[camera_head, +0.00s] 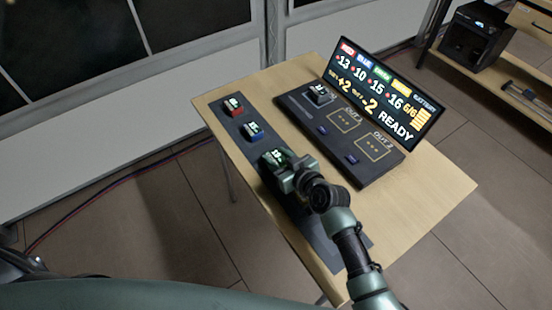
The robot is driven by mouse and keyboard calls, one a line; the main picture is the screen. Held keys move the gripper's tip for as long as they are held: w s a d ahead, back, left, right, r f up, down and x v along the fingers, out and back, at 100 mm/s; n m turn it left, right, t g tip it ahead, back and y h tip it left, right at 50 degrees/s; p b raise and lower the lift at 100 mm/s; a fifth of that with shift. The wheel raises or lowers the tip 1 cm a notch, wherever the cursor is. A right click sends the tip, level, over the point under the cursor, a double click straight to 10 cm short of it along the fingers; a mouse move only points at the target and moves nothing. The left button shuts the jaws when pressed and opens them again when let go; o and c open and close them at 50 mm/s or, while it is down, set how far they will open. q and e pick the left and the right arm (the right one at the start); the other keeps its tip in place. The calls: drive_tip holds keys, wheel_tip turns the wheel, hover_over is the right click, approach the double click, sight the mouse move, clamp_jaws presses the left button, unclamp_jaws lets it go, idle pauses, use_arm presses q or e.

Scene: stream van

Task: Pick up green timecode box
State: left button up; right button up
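The green timecode box (275,158) sits on the dark strip mat (330,249) at the left side of the table, third in a row. My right gripper (285,170) is down at the near side of this box, coming from the lower right. Its fingers are small and partly hidden by the wrist, so I cannot tell whether they are open or shut on the box. A red box (234,106) and a blue box (253,131) stand farther up the same strip. My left gripper does not show.
A dark dock panel (374,174) with marked slots lies on the wooden table (432,194). A dark box (319,94) sits in its far slot. A tilted display (385,95) reading READY stands behind the panel. The table's right front corner is bare.

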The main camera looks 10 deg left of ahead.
clamp_jaws()
drive_tip(key=shift+r, duration=0.1)
